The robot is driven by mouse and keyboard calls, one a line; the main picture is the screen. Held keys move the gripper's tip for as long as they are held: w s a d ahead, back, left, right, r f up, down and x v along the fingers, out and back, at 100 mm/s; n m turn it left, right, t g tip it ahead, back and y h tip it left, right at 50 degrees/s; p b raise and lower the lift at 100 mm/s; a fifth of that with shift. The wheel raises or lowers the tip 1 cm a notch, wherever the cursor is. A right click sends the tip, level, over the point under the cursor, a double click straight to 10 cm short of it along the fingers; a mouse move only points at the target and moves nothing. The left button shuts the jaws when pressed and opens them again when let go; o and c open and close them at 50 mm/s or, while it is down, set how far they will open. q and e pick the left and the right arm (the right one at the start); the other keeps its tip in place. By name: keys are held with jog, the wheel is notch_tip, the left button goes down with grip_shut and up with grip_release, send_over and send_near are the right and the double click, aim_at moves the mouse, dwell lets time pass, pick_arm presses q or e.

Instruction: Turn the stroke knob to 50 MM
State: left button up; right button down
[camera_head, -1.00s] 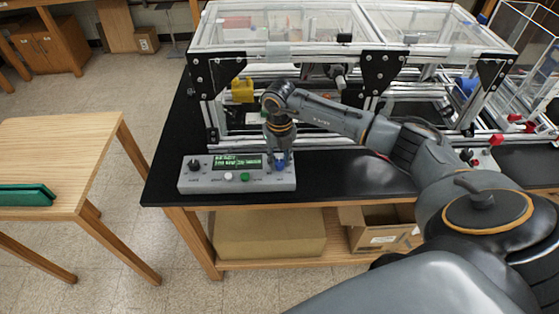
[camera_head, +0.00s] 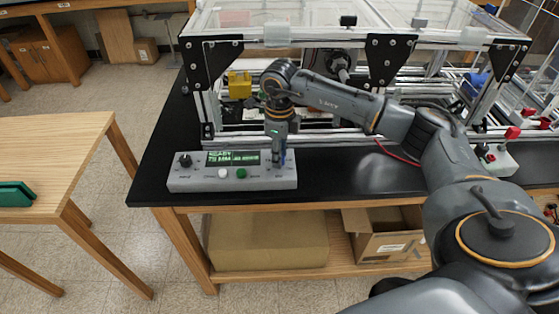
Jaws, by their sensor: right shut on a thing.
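A grey control box (camera_head: 230,183) sits at the front left of the black bench top. It has a lit green display (camera_head: 233,158), a black knob (camera_head: 185,160) at its left end, and a white button and a green button below the display. The display text is too small to read surely. The knob labels are not legible. My left gripper is not in view.
An aluminium extrusion frame (camera_head: 384,62) with clear panels stands behind the box. A yellow block (camera_head: 239,86) is inside its left end. The black bench top (camera_head: 350,180) right of the box is clear. A wooden table (camera_head: 60,140) stands to the left.

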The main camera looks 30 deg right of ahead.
jog(key=n+b, duration=0.4)
jog(key=n, duration=0.2)
jog(key=shift+f, duration=0.1)
jog(key=n+b, duration=0.2)
jog(key=n, duration=0.1)
jog(key=shift+w+n, duration=0.1)
jog(key=shift+n, duration=0.3)
jog(key=shift+n+b, duration=0.55)
jog(key=shift+n, duration=0.95)
jog(key=c, duration=1)
grip_release()
jog(key=shift+r, duration=0.2)
